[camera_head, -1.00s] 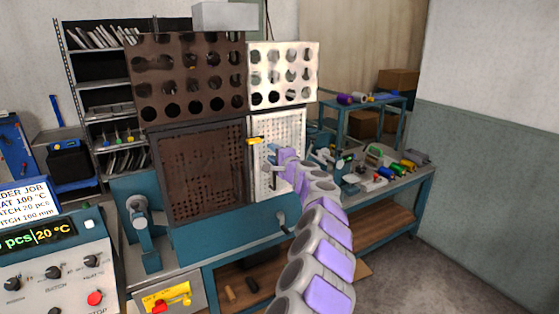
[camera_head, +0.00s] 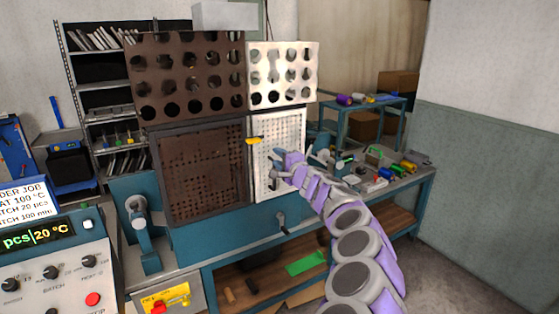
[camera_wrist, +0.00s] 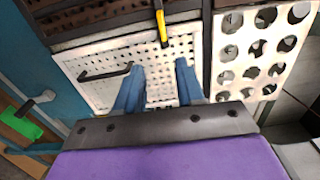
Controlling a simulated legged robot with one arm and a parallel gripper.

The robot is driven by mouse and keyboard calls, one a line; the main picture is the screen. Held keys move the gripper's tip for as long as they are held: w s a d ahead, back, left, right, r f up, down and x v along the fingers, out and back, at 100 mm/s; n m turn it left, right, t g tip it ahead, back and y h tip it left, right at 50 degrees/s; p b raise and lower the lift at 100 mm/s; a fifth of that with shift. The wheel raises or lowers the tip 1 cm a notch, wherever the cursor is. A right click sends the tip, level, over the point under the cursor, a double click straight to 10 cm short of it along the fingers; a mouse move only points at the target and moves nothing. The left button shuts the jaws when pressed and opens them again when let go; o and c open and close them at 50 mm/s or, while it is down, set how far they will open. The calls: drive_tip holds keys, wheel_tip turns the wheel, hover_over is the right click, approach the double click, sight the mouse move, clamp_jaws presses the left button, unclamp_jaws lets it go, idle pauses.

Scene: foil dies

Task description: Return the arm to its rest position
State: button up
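My purple and grey arm reaches up from the lower right in the head view. My gripper (camera_head: 279,170) is in front of the white perforated panel (camera_head: 292,130) of the press. In the wrist view my gripper (camera_wrist: 158,80) shows two blue fingers held apart with nothing between them. The white panel (camera_wrist: 100,55) lies beyond the fingers, with a black bar handle (camera_wrist: 105,74) on it. I cannot tell how near the fingers are to the panel.
The brown perforated panel (camera_head: 200,170) stands left of the white one. A yellow-tipped handle (camera_head: 254,140) sticks out between them. The control box (camera_head: 50,255) is at the lower left. A bench (camera_head: 400,177) with small tools runs right. Open floor lies at the lower right.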

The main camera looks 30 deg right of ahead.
idle(0.4)
